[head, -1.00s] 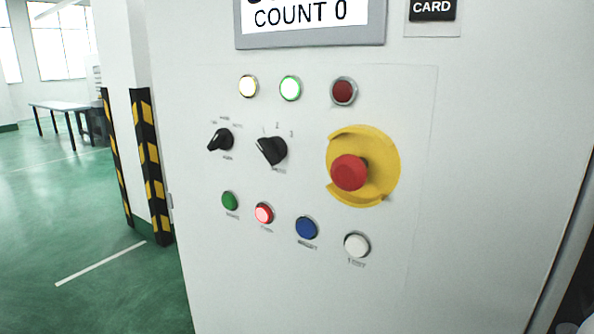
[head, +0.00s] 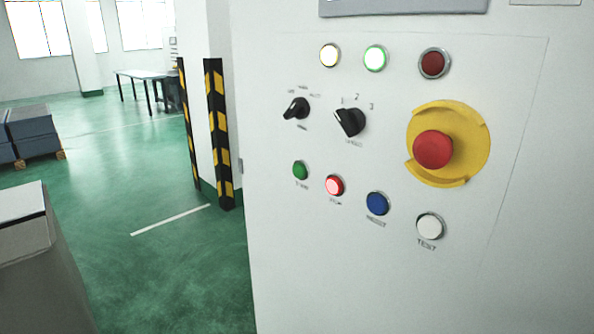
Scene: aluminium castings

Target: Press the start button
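A light grey control cabinet (head: 330,270) fills the right of the head view. The green button (head: 300,170), with a small blurred label that seems to read START, is at the left end of the bottom row. To its right are a lit red button (head: 334,185), a blue button (head: 377,203) and a white button (head: 430,226) labelled TEST. Nothing touches the green button. My gripper is not in view.
A red mushroom stop button (head: 433,149) on a yellow plate sticks out at right. Two black selector knobs (head: 349,122) sit above the green button. A grey box-like body (head: 30,240) stands at lower left. Green floor (head: 150,270) lies between it and the cabinet.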

